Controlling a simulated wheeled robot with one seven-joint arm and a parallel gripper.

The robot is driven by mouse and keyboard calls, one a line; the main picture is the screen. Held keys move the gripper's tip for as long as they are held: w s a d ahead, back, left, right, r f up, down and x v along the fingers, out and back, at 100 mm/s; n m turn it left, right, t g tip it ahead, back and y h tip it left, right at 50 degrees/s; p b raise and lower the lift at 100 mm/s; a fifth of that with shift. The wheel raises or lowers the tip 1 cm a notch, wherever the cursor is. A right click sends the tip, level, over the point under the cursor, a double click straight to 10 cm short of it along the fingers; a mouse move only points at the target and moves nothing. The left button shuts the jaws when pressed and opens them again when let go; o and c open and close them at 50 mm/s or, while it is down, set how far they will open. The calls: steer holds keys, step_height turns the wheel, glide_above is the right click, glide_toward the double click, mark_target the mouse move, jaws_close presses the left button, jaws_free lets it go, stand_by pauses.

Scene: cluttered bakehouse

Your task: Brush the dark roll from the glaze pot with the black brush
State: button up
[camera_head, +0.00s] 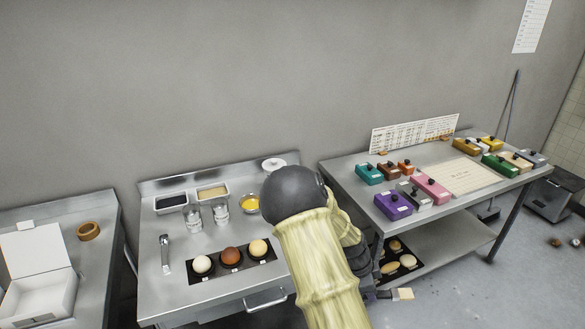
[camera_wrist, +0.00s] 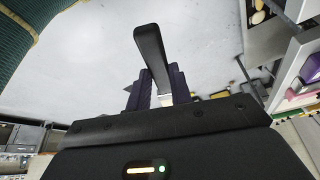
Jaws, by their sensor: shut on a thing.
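My gripper (camera_wrist: 163,88) is shut on a black-handled brush (camera_wrist: 151,50), whose handle sticks out between the fingers in the wrist view. In the head view my arm hides most of the gripper. A pale, flat tip (camera_head: 404,294), which looks like the brush's bristles, shows beside it, low and right of the middle table. The dark roll (camera_head: 231,257) is the reddish-brown middle one of three on a black mat. The glaze pot (camera_head: 249,204), a bowl of yellow liquid, stands behind the rolls, left of my arm. The brush is apart from both.
A white roll (camera_head: 202,264) and a yellowish roll (camera_head: 258,248) flank the dark one. An open white box (camera_head: 38,278) is left.

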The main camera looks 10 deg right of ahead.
steer(key=n, duration=0.1)
steer(key=f+n+t, duration=0.1)
steer(key=n, duration=0.1)
steer(key=shift+w+d+f+n, duration=0.35)
steer(key=shift+w+d+n, duration=0.05)
steer(key=a+f+n+t+y, duration=0.4)
steer(key=a+f+n, duration=0.4)
steer(key=a+n, duration=0.6)
steer(key=shift+w+f+n, duration=0.35)
steer(key=shift+w+n, duration=0.1)
steer(key=shift+n, duration=0.45)
steer(key=shift+d, duration=0.15)
